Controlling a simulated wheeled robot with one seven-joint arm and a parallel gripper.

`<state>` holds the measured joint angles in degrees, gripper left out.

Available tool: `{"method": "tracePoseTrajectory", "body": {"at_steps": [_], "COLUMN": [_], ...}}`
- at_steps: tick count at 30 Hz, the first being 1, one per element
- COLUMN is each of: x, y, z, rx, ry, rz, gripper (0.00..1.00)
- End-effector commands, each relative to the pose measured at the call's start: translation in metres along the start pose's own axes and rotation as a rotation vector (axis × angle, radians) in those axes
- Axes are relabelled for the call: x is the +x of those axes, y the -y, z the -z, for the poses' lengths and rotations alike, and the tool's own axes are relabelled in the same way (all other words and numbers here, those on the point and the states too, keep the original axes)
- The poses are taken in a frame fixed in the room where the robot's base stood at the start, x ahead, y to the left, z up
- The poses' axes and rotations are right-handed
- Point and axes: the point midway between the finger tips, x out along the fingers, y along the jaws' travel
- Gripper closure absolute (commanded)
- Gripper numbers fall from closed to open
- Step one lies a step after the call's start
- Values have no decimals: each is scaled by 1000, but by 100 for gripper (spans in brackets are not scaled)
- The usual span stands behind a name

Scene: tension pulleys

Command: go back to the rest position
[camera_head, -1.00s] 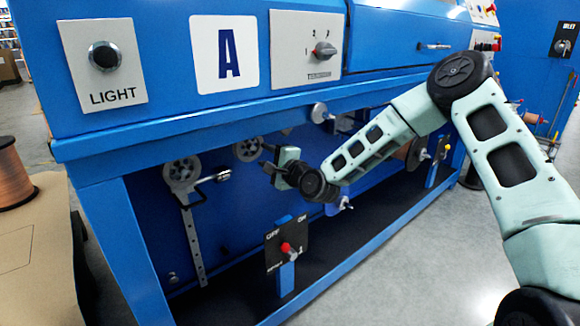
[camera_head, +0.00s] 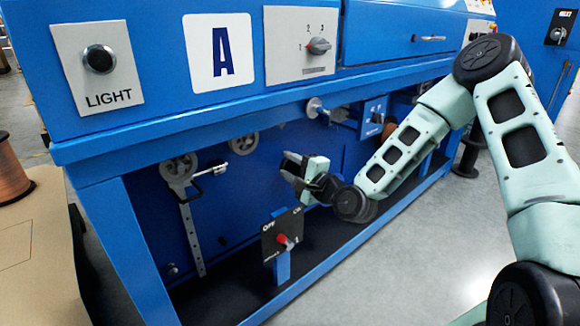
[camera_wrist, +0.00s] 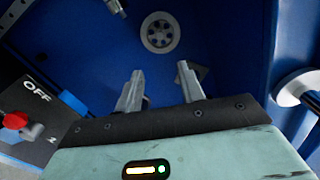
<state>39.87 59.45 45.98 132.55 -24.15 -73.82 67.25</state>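My gripper (camera_head: 287,167) is inside the lower bay of the blue machine, in front of its back panel. In the wrist view my gripper's two fingers (camera_wrist: 160,85) stand apart with nothing between them. A grey pulley wheel (camera_wrist: 160,32) is on the blue panel beyond the fingertips, clear of them. In the head view one pulley (camera_head: 180,168) with a hanging perforated strip is at the left, and a second pulley (camera_head: 243,145) is left of and above my gripper, partly hidden at its top by the machine's edge.
The OFF/ON switch plate (camera_head: 282,235) with a red knob stands just below my gripper; it also shows at the left of the wrist view (camera_wrist: 35,120). A round metal knob (camera_head: 315,108) sits above right. The blue frame's lower beam (camera_head: 330,262) runs along the front.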

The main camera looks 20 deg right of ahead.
Motion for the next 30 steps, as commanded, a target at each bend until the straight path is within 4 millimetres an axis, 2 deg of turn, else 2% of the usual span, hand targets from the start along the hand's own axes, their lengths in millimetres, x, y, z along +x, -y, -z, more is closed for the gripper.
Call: {"method": "tracePoseTrajectory", "body": {"at_steps": [17, 19, 23, 25, 27, 30], "x": [0, 1, 1, -6, -19, -48], "y": [0, -2, -18, -32, -47, -64], "z": [0, -7, -45, -76, -106, -140], "rx": [0, -22, -174, -319, -488, -728], "ry": [0, 17, 113, 201, 302, 448], "rz": [0, -21, -154, -272, -400, -570], "gripper": [61, 61, 61, 61, 61, 61]}}
